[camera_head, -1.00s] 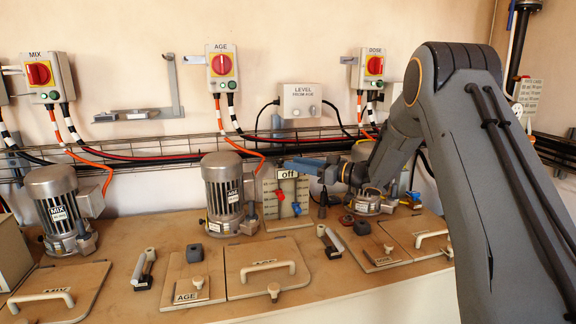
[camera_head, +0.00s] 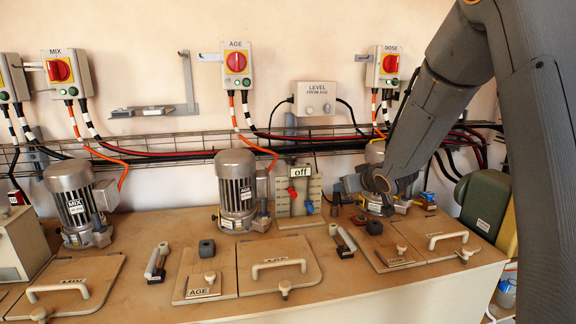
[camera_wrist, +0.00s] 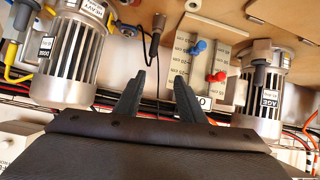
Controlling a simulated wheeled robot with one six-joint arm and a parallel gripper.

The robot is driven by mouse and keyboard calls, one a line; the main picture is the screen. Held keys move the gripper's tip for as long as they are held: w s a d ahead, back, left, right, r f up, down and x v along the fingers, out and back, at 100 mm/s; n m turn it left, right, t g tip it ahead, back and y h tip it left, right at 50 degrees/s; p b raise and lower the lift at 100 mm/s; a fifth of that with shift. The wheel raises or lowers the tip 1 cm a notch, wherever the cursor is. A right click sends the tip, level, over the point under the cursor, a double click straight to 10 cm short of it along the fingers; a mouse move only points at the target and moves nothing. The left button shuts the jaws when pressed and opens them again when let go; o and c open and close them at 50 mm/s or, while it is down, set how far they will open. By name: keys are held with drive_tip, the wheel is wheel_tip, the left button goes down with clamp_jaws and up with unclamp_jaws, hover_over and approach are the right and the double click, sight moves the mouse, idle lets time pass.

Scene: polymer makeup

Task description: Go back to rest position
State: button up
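My gripper (camera_wrist: 158,98) is open in the wrist view, its two dark fingers apart with nothing between them. That view is upside down, with the DOSE motor (camera_wrist: 72,52) on its left and the AGE motor (camera_wrist: 262,95) on its right. In the head view, my gripper's end is partly hidden behind my arm, in front of the DOSE motor (camera_head: 374,152). My arm comes down from the upper right. The panel with the "off" label (camera_head: 300,172) stands left of the gripper, with red and blue knobs, and does not touch it.
Below my arm lies a wooden bench with handled lids (camera_head: 278,265) and small loose parts. The AGE motor (camera_head: 236,192) and MIX motor (camera_head: 76,205) stand along the back. A green machine (camera_head: 484,200) is at right. Cables and a wire tray run along the wall.

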drive_tip(key=s+f+m+g+h, duration=0.1)
drive_tip(key=s+f+g, duration=0.2)
drive_tip(key=s, duration=1)
drive_tip(key=s+f+m+g+h, duration=0.1)
drive_tip(key=s+f+g, duration=0.2)
drive_tip(key=s, duration=1)
drive_tip(key=s+f+m+g+h, duration=0.1)
drive_tip(key=s+f+g, duration=0.2)
drive_tip(key=s, duration=1)
drive_tip(key=shift+s+d+f+m+g, duration=0.15)
drive_tip(key=shift+d+f+m+g, duration=0.2)
drive_tip(key=shift+g, duration=0.65)
